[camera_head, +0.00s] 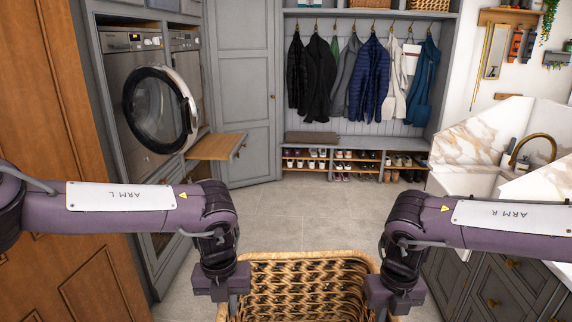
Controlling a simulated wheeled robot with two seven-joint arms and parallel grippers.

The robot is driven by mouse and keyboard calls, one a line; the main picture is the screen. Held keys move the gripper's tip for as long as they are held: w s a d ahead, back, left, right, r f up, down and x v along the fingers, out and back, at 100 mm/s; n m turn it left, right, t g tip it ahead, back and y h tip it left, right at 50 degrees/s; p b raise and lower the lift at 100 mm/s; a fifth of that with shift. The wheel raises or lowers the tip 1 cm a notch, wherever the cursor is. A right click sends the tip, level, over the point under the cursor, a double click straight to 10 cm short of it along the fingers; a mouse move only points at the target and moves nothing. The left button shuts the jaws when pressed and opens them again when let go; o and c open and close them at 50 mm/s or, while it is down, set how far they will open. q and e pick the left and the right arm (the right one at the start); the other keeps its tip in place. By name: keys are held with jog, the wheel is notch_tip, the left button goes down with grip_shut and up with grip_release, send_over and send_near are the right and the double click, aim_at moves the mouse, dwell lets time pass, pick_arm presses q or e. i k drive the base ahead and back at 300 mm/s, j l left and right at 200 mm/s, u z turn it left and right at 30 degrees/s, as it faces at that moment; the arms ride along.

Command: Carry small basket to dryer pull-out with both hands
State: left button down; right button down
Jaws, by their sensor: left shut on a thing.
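A woven wicker basket (305,285) is at the bottom middle of the head view, between my two arms, its lower part cut off by the frame. My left gripper (233,303) is at the basket's left rim and shut on it. My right gripper (382,312) is at the basket's right rim; its fingertips are mostly cut off at the bottom edge. The dryer pull-out, a wooden shelf (215,146), is extended below the machines on the left, ahead of the basket. Its visible top is bare.
A washer-type machine with its round door (160,110) open stands left of the pull-out. A wooden door (60,150) is at the far left. A sink counter (540,185) with drawers lies to the right. The tiled floor (310,215) ahead is clear up to the shoe bench (350,145).

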aim_at(219, 144)
jog(key=i, duration=4.3)
jog(key=i+u, duration=0.15)
jog(key=i, duration=0.95)
jog(key=i+u, duration=0.4)
jog(key=i, duration=0.75)
jog(key=i+l+u, duration=0.15)
jog(key=i+u, duration=0.15)
jog(key=i, duration=0.8)
jog(key=i+u, duration=0.1)
jog(key=u, duration=1)
